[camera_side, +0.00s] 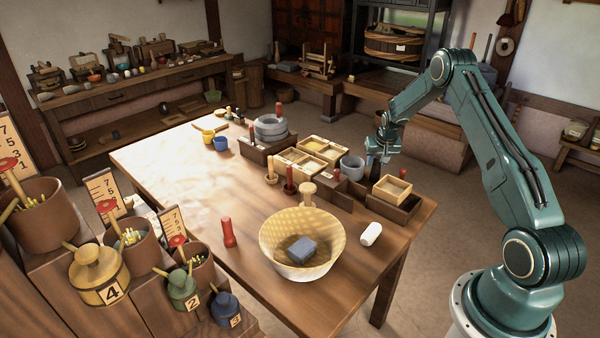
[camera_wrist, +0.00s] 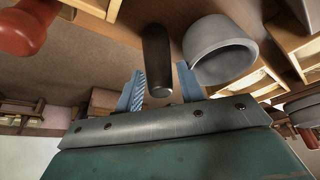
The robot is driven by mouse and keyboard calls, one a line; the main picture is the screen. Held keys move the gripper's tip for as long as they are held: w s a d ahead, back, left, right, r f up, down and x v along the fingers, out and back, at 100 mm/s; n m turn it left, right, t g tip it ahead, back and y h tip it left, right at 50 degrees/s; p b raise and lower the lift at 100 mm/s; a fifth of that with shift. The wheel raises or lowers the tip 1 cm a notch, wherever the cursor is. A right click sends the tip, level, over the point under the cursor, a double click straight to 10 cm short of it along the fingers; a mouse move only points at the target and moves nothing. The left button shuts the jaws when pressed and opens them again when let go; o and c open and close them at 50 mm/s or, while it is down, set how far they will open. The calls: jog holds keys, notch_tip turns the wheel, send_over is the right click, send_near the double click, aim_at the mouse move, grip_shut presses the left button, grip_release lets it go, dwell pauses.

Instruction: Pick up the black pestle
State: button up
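The black pestle (camera_wrist: 157,55) shows in the wrist view as a dark, slim, rounded shaft. Its near end lies between the two blue fingers of my gripper (camera_wrist: 160,82), with a gap visible on each side. My gripper is open and does not appear to touch the pestle. In the side view my gripper (camera_side: 374,164) is low over the right end of the table, just right of a grey stone mortar (camera_side: 352,162). I cannot clearly make out the pestle there.
The grey mortar (camera_wrist: 218,50) is close by the right finger in the wrist view. A wooden box (camera_side: 394,189) and divided trays (camera_side: 319,150) crowd the spot. A woven bowl (camera_side: 270,240) with a blue-grey block (camera_side: 301,250) and a white cylinder (camera_side: 371,234) stand nearer the front.

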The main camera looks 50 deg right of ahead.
jog(key=c, duration=0.8)
jog(key=shift+o, duration=0.2)
jog(key=shift+r, duration=0.15)
notch_tip(320, 180, up, 20)
dwell(0.6)
